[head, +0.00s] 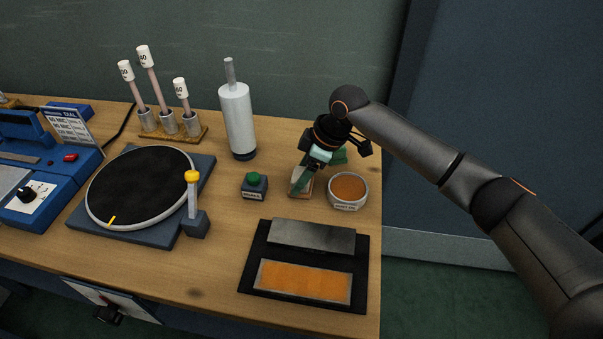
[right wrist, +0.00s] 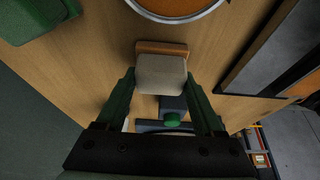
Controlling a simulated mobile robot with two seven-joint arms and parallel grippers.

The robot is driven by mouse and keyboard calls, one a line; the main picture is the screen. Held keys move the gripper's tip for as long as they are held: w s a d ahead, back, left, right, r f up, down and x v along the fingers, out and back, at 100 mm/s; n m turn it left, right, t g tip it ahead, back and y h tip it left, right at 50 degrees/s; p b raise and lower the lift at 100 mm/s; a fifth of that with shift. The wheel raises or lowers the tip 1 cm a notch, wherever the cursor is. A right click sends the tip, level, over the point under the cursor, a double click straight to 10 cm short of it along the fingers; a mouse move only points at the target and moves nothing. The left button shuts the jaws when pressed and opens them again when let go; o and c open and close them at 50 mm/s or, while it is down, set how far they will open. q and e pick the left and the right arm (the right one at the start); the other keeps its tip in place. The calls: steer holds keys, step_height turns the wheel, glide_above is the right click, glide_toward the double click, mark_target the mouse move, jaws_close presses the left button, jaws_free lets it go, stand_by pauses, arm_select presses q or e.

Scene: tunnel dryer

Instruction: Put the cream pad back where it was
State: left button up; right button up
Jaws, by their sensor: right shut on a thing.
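The cream pad (right wrist: 162,74) sits between the fingertips of my right gripper (right wrist: 163,82), with a strip of brown backing along its far edge. In the head view the pad (head: 303,186) is partly hidden by the green fingers of my right gripper (head: 300,182). The gripper is shut on the pad and points down at the table, just left of a round dish of orange-brown material (head: 348,189). The pad is at or very near the tabletop; I cannot tell whether it touches. My left gripper is not in view.
A green-button box (head: 254,185) stands left of the pad. A black tray with an orange panel (head: 304,281) lies in front. A white cylinder (head: 237,118), a round black turntable (head: 140,186) and a rack of tubes (head: 185,135) stand farther left. A green object (right wrist: 38,18) is near the dish.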

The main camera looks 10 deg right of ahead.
steer(key=o, duration=1.2)
steer(key=shift+f, duration=0.1)
steer(key=v, duration=1.2)
steer(key=shift+s, duration=0.1)
